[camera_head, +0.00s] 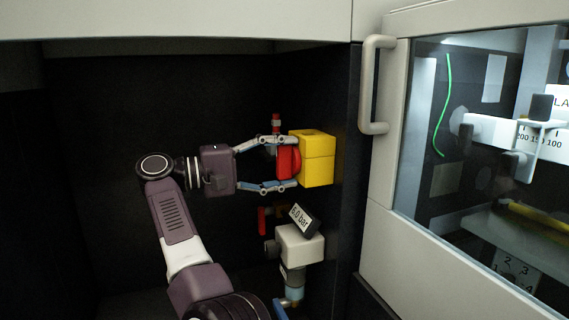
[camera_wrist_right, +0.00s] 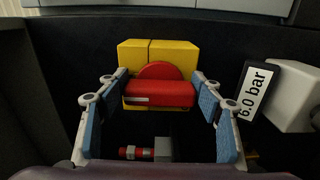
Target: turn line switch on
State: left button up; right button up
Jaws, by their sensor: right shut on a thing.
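The line switch is a yellow box (camera_head: 319,165) with a red rotary handle (camera_head: 289,160), mounted on the dark wall of the recess in the head view. In the right wrist view the yellow box (camera_wrist_right: 150,52) stands behind the red handle (camera_wrist_right: 165,95). The handle's bar lies across that picture, with a small pale mark near its left end. My right gripper (camera_head: 284,163) is shut on the red handle, one finger at each end of the bar. The fingers hide the bar's ends in part. My left gripper is in neither view.
Below the switch is a pale regulator unit (camera_head: 300,243) with a "6.0 bar" sign (camera_head: 300,217). A small red-and-grey fitting (camera_head: 276,124) is behind the upper finger. A cabinet door with a handle (camera_head: 368,85) and window stands to the right. The recess left of my arm looks clear.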

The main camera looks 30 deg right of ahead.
jog(key=o, duration=1.2)
jog(key=shift+c, duration=0.2)
jog(key=shift+a, duration=0.1)
jog(key=shift+v, duration=3.5)
jog(key=shift+a, duration=0.15)
jog(key=shift+f, duration=0.15)
